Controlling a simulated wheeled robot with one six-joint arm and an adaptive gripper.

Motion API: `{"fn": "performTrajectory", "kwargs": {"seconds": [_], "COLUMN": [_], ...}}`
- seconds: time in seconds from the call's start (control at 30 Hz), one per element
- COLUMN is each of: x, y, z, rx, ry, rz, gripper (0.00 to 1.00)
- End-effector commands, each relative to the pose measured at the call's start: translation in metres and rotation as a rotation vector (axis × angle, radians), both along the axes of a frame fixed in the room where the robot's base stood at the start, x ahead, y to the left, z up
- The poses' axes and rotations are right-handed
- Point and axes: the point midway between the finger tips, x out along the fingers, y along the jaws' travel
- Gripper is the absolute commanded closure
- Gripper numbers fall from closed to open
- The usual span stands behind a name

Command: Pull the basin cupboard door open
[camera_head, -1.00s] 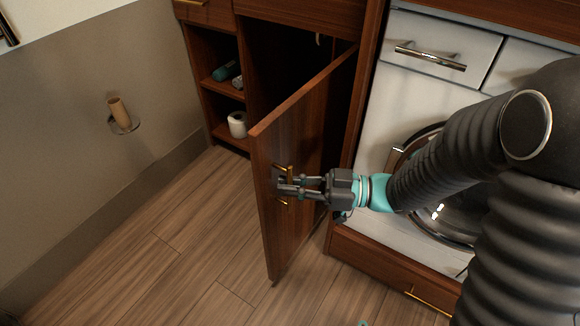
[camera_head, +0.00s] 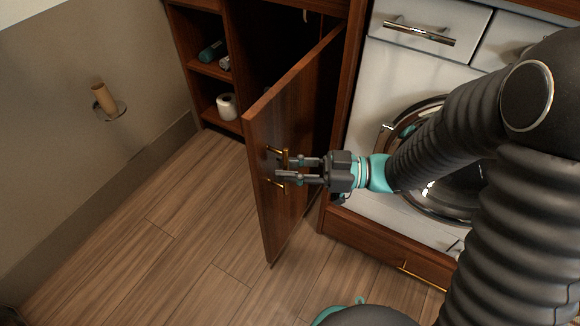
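The basin cupboard door (camera_head: 287,205) is a brown wooden panel. It stands swung well out from the cupboard, with the dark inside (camera_head: 262,50) showing behind it. A brass handle (camera_head: 285,157) sits near the door's free edge. My gripper (camera_head: 277,170) is at the handle, its fingers reaching in from the right. The two fingers are apart, with a gap between them, and lie around the handle's bar. Whether either finger touches the bar is hard to tell.
Open shelves (camera_head: 213,68) with a toilet roll (camera_head: 227,106) and small bottles are left of the cupboard. A white washing machine (camera_head: 385,85) stands to the right. A paper holder (camera_head: 105,99) is on the left wall. The wooden floor (camera_head: 150,225) left of the door is clear.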

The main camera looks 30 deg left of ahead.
Motion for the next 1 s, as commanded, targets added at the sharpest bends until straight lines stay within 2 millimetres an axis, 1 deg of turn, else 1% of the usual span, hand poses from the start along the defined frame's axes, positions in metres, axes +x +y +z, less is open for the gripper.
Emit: {"fn": "performTrajectory", "kwargs": {"seconds": [0.17,0.4,0.53,0.7,1.0], "x": [0.008,0.023,0.03,0.033,0.033], "y": [-0.013,-0.047,-0.061,-0.069,-0.07], "z": [0.0,0.0,0.0,0.0,0.0], "rx": [-0.001,-0.001,0.0,-0.001,0.0], "ry": [0.0,0.0,0.0,0.0,0.0], "rz": [-0.005,-0.008,-0.007,-0.005,-0.005], "gripper": [0.77,0.77,0.77,0.77,0.77]}}
